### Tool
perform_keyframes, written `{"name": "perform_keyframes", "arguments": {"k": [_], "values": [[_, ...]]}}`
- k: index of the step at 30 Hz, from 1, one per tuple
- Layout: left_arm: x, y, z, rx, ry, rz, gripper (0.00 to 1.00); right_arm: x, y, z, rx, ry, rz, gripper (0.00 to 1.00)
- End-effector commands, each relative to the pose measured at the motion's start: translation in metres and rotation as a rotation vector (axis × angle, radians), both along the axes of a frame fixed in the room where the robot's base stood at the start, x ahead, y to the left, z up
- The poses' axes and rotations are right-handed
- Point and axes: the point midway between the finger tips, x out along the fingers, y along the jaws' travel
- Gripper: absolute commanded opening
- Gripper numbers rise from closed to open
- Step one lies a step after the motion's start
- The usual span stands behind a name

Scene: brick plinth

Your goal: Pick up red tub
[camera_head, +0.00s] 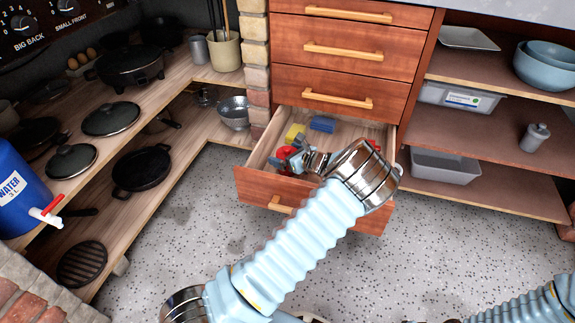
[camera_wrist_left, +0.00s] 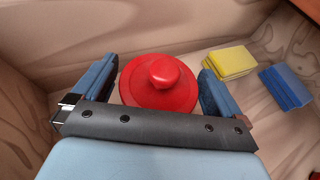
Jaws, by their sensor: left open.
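The red tub (camera_wrist_left: 160,85) has a round lid with a knob on top and sits inside the open bottom drawer (camera_head: 262,183). In the head view it shows only as a small red patch (camera_head: 284,153), mostly hidden by my gripper. My left gripper (camera_head: 296,158) reaches down into the drawer. In the left wrist view my left gripper (camera_wrist_left: 160,72) is open, with one blue finger on each side of the tub. I cannot tell whether the fingers touch it.
A yellow sponge (camera_wrist_left: 230,62) and a blue sponge (camera_wrist_left: 285,87) lie in the drawer, right of the tub in the wrist view. The drawer walls surround them. Closed drawers (camera_head: 345,55) are above. Shelves with pans (camera_head: 142,168) stand left, and the speckled floor (camera_head: 190,240) is clear.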

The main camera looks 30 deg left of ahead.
Motion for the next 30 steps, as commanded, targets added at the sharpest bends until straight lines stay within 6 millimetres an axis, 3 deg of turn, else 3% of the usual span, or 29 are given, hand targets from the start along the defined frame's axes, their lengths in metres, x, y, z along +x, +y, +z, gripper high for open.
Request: {"name": "perform_keyframes", "arguments": {"k": [2,11,20,30], "values": [[0.000,0.000,0.000,0.000,0.000,0.000,1.00,0.000,0.000,0.000,0.000,0.000,0.000,0.43],[0.000,0.000,0.000,0.000,-0.001,0.001,0.54,0.000,0.000,0.000,0.000,0.000,0.000,0.43],[0.000,0.000,0.008,-0.001,-0.003,0.001,0.52,0.000,0.000,0.003,0.000,0.001,0.000,0.43],[0.000,0.000,0.078,-0.001,-0.004,0.002,0.52,-0.001,0.000,0.021,0.001,0.003,0.002,0.43]]}}
